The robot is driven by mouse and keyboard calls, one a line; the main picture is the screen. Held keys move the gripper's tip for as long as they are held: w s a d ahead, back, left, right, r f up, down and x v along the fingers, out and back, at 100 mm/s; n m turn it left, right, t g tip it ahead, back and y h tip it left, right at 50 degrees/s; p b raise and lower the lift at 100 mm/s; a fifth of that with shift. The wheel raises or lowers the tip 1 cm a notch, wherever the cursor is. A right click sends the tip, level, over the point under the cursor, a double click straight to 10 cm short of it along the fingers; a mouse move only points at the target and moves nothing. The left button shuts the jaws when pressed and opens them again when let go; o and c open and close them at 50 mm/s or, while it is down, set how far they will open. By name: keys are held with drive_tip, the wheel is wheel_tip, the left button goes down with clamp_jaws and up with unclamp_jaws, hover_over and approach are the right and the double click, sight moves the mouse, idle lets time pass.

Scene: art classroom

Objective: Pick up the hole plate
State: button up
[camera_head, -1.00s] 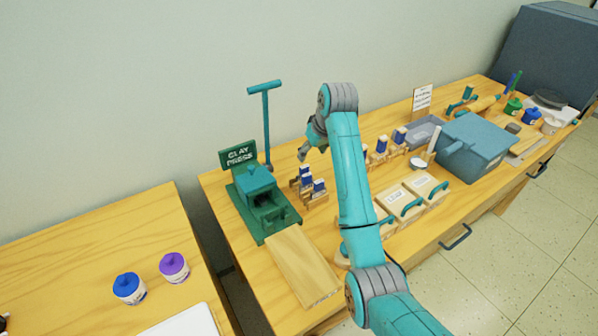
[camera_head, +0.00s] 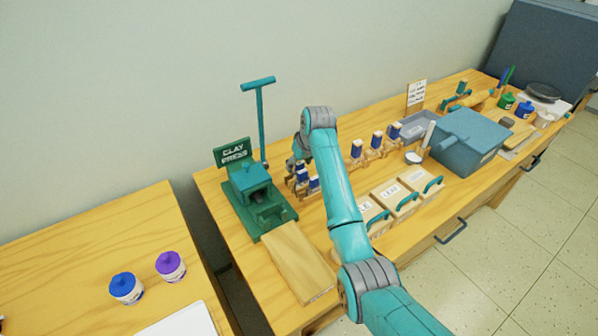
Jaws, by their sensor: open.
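Several small blue-topped plates stand upright in wooden holders on the long wooden table. One blue-topped plate (camera_head: 314,183) is just right of the green clay press, with others close behind it. More stand in a row to the right of my arm, such as this blue-topped plate (camera_head: 356,148). I cannot read which one is the hole plate. My gripper (camera_head: 292,165) is open, low over the plates beside the press. It is partly hidden by my arm, and I cannot tell if it touches a plate.
The green clay press (camera_head: 258,200) with its tall lever stands left of the plates, a wooden board (camera_head: 298,262) in front. Lidded wooden boxes (camera_head: 397,198) line the front edge. A blue bin (camera_head: 468,140) stands further right. A wall runs behind.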

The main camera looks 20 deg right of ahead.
drive_tip(key=shift+f, duration=0.1)
clamp_jaws()
idle(0.3)
